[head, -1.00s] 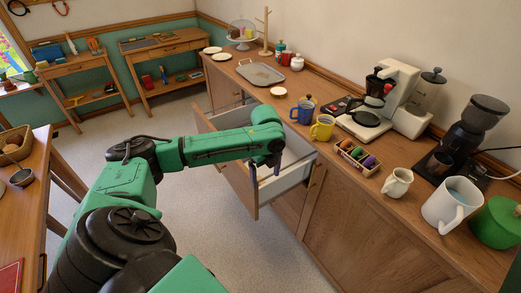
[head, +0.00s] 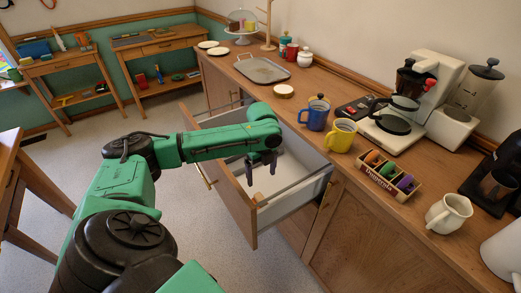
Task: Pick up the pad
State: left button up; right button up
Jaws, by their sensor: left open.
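I cannot tell for sure which thing is the pad. A small divided box (head: 414,190) on the wooden counter holds round orange, green and purple pieces, which may be pads. A dark flat item (head: 354,108) lies beside the coffee machine. My left gripper (head: 262,170) is open and empty, pointing down over the pulled-out drawer (head: 295,199). The arm and gripper hide part of the drawer's inside, and no pad shows in the visible part. My right gripper is not in view.
The counter carries a blue mug (head: 314,116), a yellow mug (head: 342,136), a coffee machine (head: 410,100), a cream jug (head: 448,213) and a metal tray (head: 262,69). The drawer juts out from the cabinet. The floor (head: 190,240) left of it is clear.

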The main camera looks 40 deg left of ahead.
aim_at(261, 198)
pick_arm(q)
notch_tip(261, 198, down, 14)
jog(key=shift+s+d+r, duration=0.1)
jog(key=shift+s+r, duration=0.05)
jog(key=c, duration=1.5)
